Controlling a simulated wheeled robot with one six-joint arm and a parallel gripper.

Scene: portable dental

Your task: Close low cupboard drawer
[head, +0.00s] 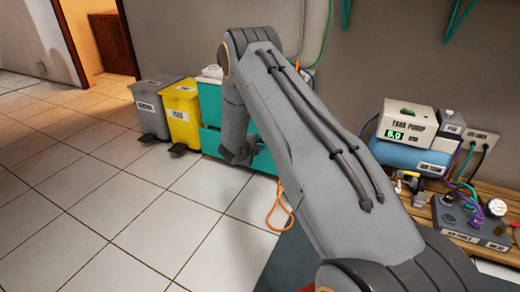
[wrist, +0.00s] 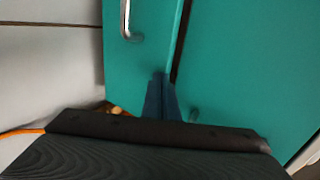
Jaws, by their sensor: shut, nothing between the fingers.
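The low teal cupboard (head: 210,104) stands against the wall, right of the yellow bin, and my arm hides much of it. In the wrist view a teal drawer front (wrist: 143,52) with a metal handle (wrist: 126,22) fills the middle. A dark gap runs along its right edge, between it and another teal panel (wrist: 255,60). My gripper (wrist: 161,80) is shut and empty, with its fingertips at the drawer front close to that edge. I cannot tell whether they touch it. In the head view my wrist is in front of the cupboard and the fingers cannot be made out.
A yellow bin (head: 181,112) and a grey bin (head: 151,108) stand left of the cupboard. An orange cable (head: 279,209) hangs near the floor at its right. A wooden bench (head: 435,222) with a tank pump (head: 407,124) is at right. The tiled floor (head: 110,210) at left is clear.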

